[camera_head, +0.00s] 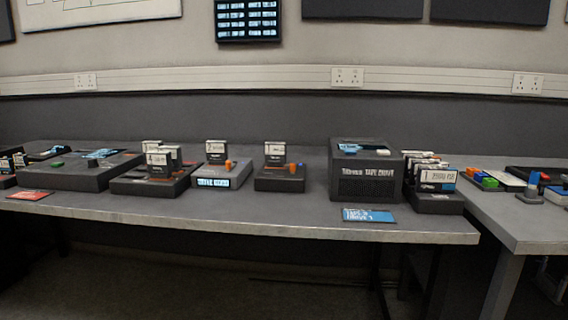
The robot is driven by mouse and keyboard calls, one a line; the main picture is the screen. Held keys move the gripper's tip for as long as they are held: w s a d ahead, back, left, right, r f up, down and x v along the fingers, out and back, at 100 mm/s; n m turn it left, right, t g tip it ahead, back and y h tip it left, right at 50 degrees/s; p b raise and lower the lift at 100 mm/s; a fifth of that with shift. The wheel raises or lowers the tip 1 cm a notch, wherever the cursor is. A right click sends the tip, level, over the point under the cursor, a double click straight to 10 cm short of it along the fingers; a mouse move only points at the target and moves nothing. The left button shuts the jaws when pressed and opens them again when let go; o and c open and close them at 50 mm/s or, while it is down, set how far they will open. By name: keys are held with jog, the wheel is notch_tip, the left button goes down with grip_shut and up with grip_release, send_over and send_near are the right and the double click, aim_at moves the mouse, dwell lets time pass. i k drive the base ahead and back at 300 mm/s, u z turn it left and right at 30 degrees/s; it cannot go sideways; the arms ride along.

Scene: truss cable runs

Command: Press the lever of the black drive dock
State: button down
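A black drive dock (279,184) sits near the middle of the grey table. A dark drive with a white label (275,154) stands upright in it. A small orange lever (293,168) shows at the dock's right side; how far down it sits is too small to tell. A lighter grey dock (221,182) stands just left of it, with its own upright drive (215,151) and orange lever (229,165). My gripper is not in view.
A large black box (366,182) stands to the right, with a blue card (368,215) before it. A dark rack (150,185) holding drives stands left. Another drive rack (436,204) is at the right edge. Table between black dock and box is clear.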

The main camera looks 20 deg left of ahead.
aim_at(292, 166)
jog(key=u, duration=0.85)
jog(key=i, duration=0.25)
